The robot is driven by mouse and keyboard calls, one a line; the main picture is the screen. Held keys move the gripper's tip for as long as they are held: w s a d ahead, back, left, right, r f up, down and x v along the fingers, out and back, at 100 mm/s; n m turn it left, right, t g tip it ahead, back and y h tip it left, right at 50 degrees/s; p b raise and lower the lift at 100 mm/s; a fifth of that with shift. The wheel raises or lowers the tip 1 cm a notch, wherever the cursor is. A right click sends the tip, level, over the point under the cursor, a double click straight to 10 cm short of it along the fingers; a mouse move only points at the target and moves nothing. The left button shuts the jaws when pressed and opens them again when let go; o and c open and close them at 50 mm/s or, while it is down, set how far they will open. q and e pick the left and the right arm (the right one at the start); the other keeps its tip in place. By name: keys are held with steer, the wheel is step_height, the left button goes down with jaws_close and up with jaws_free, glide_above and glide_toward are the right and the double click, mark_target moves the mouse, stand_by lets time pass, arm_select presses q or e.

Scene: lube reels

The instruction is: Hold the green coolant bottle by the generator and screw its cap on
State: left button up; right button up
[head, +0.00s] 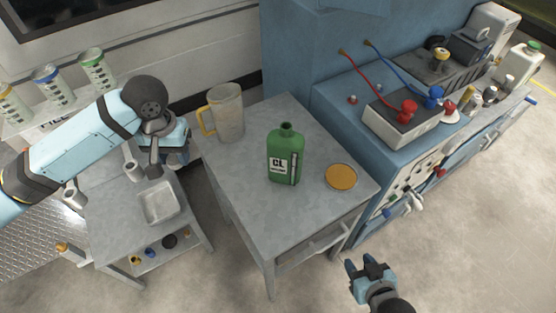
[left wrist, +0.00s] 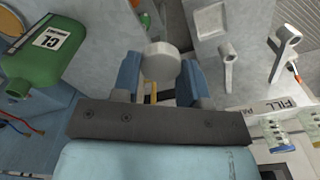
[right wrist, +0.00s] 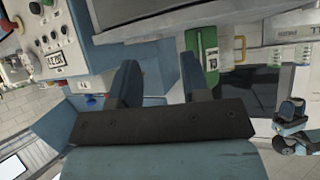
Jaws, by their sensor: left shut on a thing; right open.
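The green coolant bottle (head: 284,158) stands upright on the grey table (head: 255,225), its neck open and uncapped. It also shows at the upper left of the left wrist view (left wrist: 48,52). My left gripper (left wrist: 160,68) is shut on a pale grey round piece (left wrist: 160,54) that looks like a cap, well apart from the bottle.
A translucent jug (head: 229,115) with a yellow handle stands between my left gripper and the bottle. An orange disc (head: 341,176) lies right of the bottle. A blue bench (head: 335,103) with red and blue leads is behind. A small cart (head: 112,228) with a tray stands left.

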arm_select(q)
steer(key=shift+d, duration=0.1)
arm_select(e)
steer(key=shift+d, duration=0.1)
